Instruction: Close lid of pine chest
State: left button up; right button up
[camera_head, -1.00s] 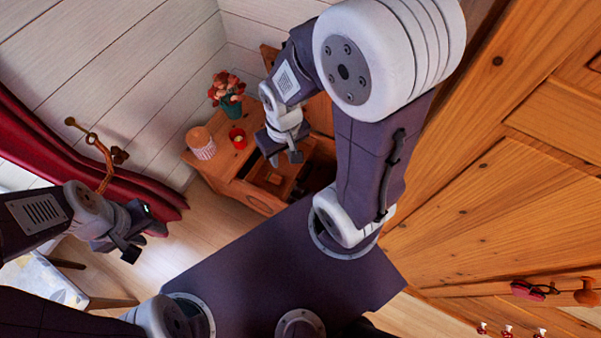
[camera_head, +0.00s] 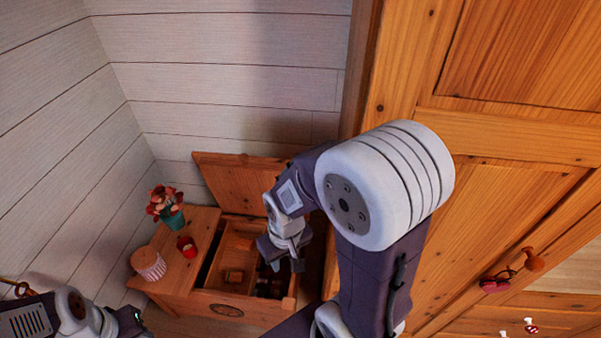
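The pine chest (camera_head: 215,305) stands against the wall, left of the big wooden wardrobe. Its lid (camera_head: 235,185) is raised and leans back at the rear, so the inside is exposed. Inside are a wooden compartment and some dark items, too small to tell. My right gripper (camera_head: 283,265) is over the right part of the chest opening, its fingers apart and nothing seen between them. My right arm hides the right part of the lid. My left gripper (camera_head: 135,322) is at the bottom left edge, partly cut off, away from the chest.
A wooden top (camera_head: 205,235) at the chest's left bears a potted red flower (camera_head: 172,215), a red cup (camera_head: 187,246) and a striped jar (camera_head: 149,264). The wardrobe (camera_head: 500,130) fills the right, with a red item (camera_head: 495,285) hanging from its knob (camera_head: 534,259).

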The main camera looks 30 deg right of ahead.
aim_at(257, 192)
jog(key=k+j+z, duration=0.1)
jog(key=z, duration=0.35)
jog(key=k+j+z, duration=0.15)
jog(key=z, duration=0.25)
